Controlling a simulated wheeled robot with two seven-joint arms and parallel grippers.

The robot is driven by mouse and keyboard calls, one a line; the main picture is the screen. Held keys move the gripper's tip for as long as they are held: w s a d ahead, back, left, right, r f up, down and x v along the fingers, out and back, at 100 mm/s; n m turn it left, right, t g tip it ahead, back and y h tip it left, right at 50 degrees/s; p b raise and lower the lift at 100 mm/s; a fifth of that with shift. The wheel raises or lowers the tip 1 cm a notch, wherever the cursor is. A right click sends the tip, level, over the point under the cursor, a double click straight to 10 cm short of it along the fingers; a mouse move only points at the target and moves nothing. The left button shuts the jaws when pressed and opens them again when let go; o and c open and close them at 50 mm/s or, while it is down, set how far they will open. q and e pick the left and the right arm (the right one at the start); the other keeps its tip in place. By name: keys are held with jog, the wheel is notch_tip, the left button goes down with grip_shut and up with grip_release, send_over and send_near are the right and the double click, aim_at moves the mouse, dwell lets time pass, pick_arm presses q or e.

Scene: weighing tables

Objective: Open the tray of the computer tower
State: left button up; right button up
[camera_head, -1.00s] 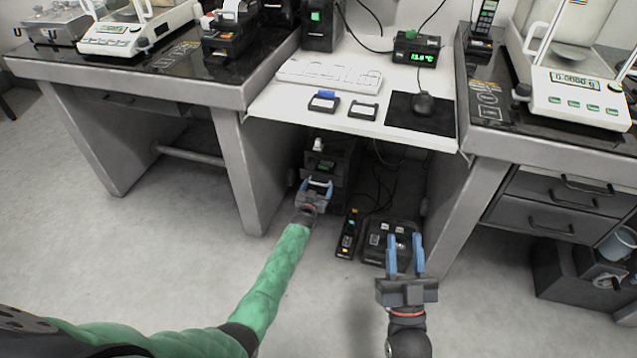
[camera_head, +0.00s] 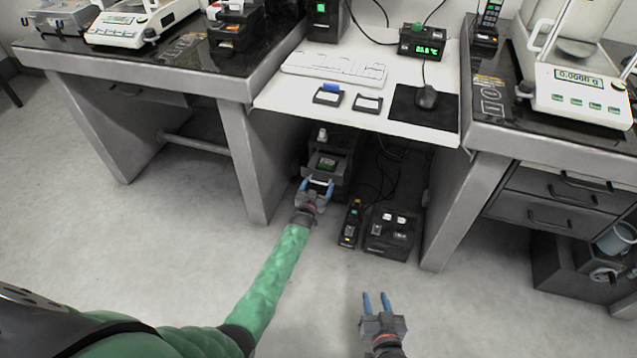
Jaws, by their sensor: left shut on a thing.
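The dark computer tower (camera_head: 343,146) stands on the floor under the middle desk. Its tray (camera_head: 327,163) shows at the front, low down, with a small green patch on it. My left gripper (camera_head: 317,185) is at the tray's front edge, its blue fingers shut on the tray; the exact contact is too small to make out. My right gripper (camera_head: 375,298) is empty over the bare floor, well in front of the tower. Its two blue fingers are apart and point towards the desk.
A black handheld device (camera_head: 350,225) and a black box with light keys (camera_head: 391,234) lie on the floor right of the tower. Desk legs (camera_head: 245,165) flank the space. The white desktop (camera_head: 390,122) overhangs it. The front floor is clear.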

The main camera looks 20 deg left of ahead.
pick_arm(q)
jog(key=s, duration=0.1)
jog(key=s+p, duration=0.1)
jog(key=s, duration=0.1)
jog(key=shift+d, duration=0.4)
pick_arm(e)
jog(key=s+f+g, duration=0.3)
jog(key=s+f, duration=0.2)
jog(key=f, duration=0.3)
jog(key=s+d+f+g+h, duration=0.1)
jog(key=s+f+g, duration=0.2)
jog(key=s+f, duration=0.3)
jog(key=shift+s+d+f+g, duration=0.25)
jog(key=shift+f+g, duration=0.05)
jog(key=shift+f, duration=0.65)
pick_arm(q)
jog(key=o, duration=1.1)
jog(key=shift+a, duration=0.3)
jog(key=s+p, duration=0.1)
jog(key=s, duration=0.6)
jog(key=shift+s, duration=0.4)
pick_arm(e)
jog(key=shift+s+r, duration=0.15)
jog(key=shift+r, duration=0.2)
